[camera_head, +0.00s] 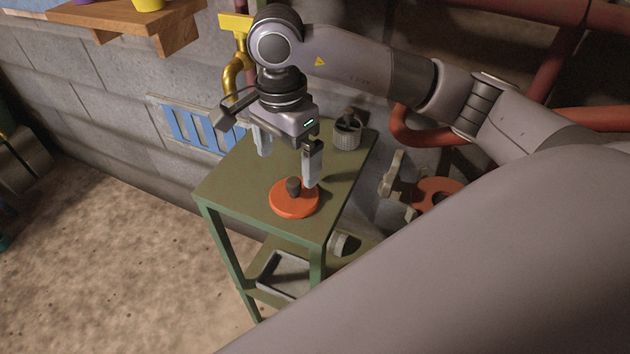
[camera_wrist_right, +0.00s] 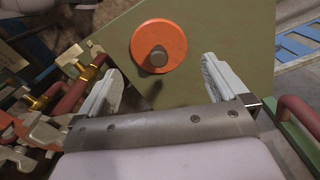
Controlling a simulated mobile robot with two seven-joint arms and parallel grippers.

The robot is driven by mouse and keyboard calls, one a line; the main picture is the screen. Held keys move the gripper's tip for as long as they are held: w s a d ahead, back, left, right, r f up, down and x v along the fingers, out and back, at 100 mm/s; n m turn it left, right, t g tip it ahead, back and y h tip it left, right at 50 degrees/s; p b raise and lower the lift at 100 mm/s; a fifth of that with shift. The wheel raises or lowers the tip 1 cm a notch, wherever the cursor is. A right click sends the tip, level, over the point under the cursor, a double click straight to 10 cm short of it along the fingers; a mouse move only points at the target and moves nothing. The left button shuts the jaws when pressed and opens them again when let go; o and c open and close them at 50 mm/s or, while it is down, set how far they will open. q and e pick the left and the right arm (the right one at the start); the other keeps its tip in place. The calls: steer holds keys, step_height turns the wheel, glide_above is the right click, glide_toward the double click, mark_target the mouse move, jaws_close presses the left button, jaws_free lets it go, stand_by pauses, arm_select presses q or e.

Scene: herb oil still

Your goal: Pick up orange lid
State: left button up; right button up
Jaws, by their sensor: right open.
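The orange lid (camera_head: 292,204) is a flat disc with a dark knob (camera_head: 293,186) in its middle. It lies on the green table (camera_head: 235,190) near the front edge. In the right wrist view the orange lid (camera_wrist_right: 174,42) and its knob (camera_wrist_right: 158,56) show ahead of the fingers. My right gripper (camera_head: 287,160) is open above the table. One finger is close to the knob in the head view, the other is further left and back. In the right wrist view its fingers (camera_wrist_right: 160,80) are wide apart with nothing between them. My left gripper is not in view.
A grey perforated cup (camera_head: 347,133) stands at the table's back right corner. A lower shelf holds a grey tray (camera_head: 284,272). Red pipes (camera_head: 425,133) and valve parts (camera_head: 437,192) lie right of the table. A wooden shelf (camera_head: 130,30) hangs at upper left.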

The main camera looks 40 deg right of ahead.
mark_target(293, 182)
steer(key=shift+s+d, duration=0.15)
steer(key=shift+d, duration=0.35)
steer(key=shift+f, duration=0.3)
step_height(293, 182, down, 7)
steer(key=shift+a+r+p, duration=0.15)
steer(key=shift+r+p, duration=0.05)
steer(key=shift+p, duration=0.1)
jaws_close()
